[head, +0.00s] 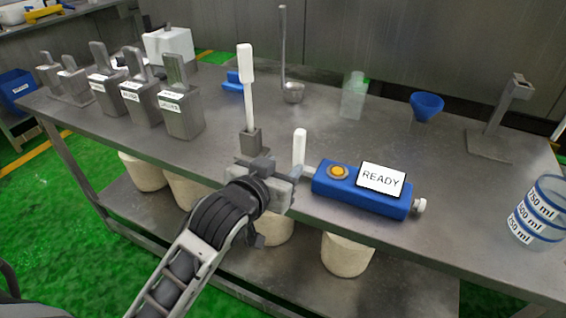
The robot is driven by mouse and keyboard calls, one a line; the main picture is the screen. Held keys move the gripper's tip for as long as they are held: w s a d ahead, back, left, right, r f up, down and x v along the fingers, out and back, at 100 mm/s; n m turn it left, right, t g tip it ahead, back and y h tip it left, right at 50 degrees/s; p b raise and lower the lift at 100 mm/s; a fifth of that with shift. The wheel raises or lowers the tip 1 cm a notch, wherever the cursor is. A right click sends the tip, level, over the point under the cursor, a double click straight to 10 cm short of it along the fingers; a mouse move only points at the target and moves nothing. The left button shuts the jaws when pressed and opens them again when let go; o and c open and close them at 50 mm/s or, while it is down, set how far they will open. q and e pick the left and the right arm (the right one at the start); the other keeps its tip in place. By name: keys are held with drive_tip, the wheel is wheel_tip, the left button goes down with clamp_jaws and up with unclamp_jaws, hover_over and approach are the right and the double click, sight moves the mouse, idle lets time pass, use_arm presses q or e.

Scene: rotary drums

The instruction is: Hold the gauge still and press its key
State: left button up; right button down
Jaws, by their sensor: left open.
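The gauge (335,191) is a blue box lying on the front part of the steel table, right of centre in the head view. Its screen (381,179) reads READY. Its key (340,171) is a round orange button on the top, near the left end. A pale knob (419,205) sticks out at the right end. My left gripper (272,172) is open at the table's front edge, just left of the gauge. I cannot tell whether a finger touches the gauge. My right gripper is not in view.
A white-handled tool (247,85) and a white stick (299,148) stand behind my left gripper. Several labelled grey metal containers (184,115) stand at the left. A blue funnel (426,106), a grey stand (490,145) and a clear beaker (540,215) are at the right.

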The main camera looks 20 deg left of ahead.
sight(302, 148)
use_arm(q)
drive_tip(key=x, duration=1.2)
drive_tip(key=shift+r, duration=0.1)
clamp_jaws()
